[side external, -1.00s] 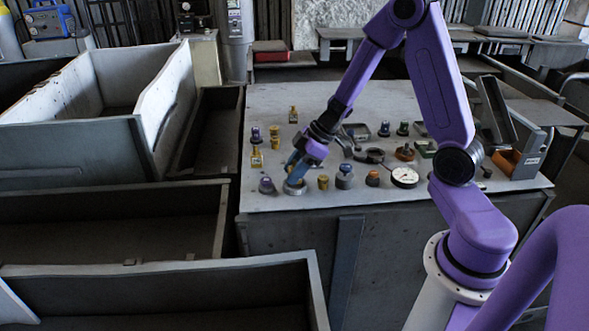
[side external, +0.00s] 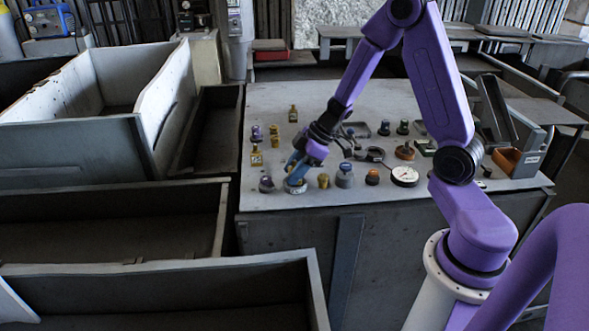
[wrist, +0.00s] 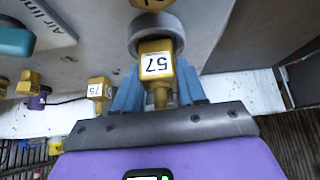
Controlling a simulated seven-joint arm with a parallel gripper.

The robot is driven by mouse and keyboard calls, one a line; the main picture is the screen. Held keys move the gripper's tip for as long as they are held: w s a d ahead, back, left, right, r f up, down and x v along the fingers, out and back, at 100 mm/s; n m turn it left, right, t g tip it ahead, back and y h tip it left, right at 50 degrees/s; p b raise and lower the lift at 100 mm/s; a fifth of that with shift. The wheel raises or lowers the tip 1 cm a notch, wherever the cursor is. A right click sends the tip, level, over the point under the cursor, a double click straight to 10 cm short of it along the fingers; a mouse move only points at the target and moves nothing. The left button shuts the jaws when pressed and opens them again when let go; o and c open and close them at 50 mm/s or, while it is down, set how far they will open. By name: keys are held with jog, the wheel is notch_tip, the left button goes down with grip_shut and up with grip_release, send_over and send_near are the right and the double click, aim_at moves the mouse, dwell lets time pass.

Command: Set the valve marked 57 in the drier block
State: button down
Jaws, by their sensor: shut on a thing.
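The valve marked 57 (wrist: 157,66) is yellow with a white number label, in the middle of the wrist view. My gripper (wrist: 158,90) has its blue fingers on either side of this valve and is shut on it. A round grey collar (wrist: 143,27) lies right behind the valve's head, and I cannot tell whether the valve sits inside it. In the side view my gripper (side external: 296,177) points down at a low round grey base (side external: 295,188) near the table's front edge. The fingers hide most of the valve there. I cannot tell for certain which part is the drier block.
Another yellow valve (wrist: 98,89) with a number label stands left in the wrist view. A grey knobbed part (side external: 344,177), a small brass part (side external: 323,181) and a dial gauge (side external: 404,176) stand right of my gripper. The table's back left (side external: 270,105) is mostly clear.

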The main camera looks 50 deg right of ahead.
jog(key=shift+f, duration=0.3)
dwell(0.6)
jog(key=shift+c, duration=0.8)
grip_release()
jog(key=shift+r, duration=3.75)
